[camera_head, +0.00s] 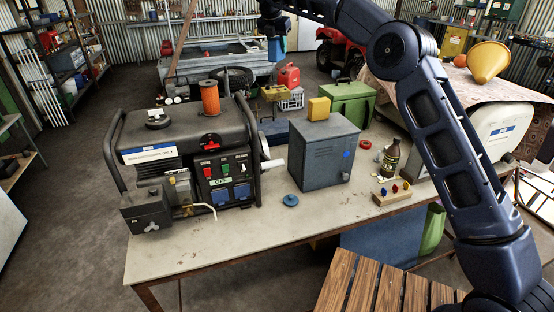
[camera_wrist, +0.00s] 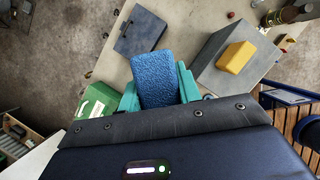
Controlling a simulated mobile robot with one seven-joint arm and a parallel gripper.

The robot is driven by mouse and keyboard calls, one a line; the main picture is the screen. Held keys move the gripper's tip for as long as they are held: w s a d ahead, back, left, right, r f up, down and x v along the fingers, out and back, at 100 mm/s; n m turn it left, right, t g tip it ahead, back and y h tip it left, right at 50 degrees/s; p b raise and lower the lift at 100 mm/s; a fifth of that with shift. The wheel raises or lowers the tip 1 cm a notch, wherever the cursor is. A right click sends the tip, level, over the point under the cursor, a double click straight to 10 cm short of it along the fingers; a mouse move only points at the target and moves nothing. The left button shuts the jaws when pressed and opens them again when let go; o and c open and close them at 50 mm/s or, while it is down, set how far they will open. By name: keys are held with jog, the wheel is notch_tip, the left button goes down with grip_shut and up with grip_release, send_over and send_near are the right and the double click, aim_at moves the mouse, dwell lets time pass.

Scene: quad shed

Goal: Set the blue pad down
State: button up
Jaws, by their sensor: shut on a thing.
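The blue pad (camera_wrist: 153,66) is a textured, bright blue block. In the wrist view it sits between the teal fingers of my gripper (camera_wrist: 157,82), which are shut on it. The pad is held above the pale worktable (camera_wrist: 188,35), its far end sticking out past the fingers. In the head view my arm reaches over the back of the table (camera_head: 245,237), and the gripper hangs high at the top centre. A small blue shape (camera_head: 275,50) there looks like the pad, but it is too small to be sure.
A grey metal box (camera_head: 322,155) bears a yellow block (camera_head: 318,108). A generator (camera_head: 195,150) with an orange spool (camera_head: 210,97) stands left. A green case (camera_head: 350,103) and a dark blue flat box (camera_wrist: 140,32) are near the pad.

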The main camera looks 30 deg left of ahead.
notch_tip(320, 180, down, 45)
jog(key=shift+f, duration=0.2)
dwell(0.4)
jog(key=shift+f, duration=0.15)
jog(key=o, duration=0.9)
jog(key=v, duration=1.2)
jog(key=shift+w, duration=0.1)
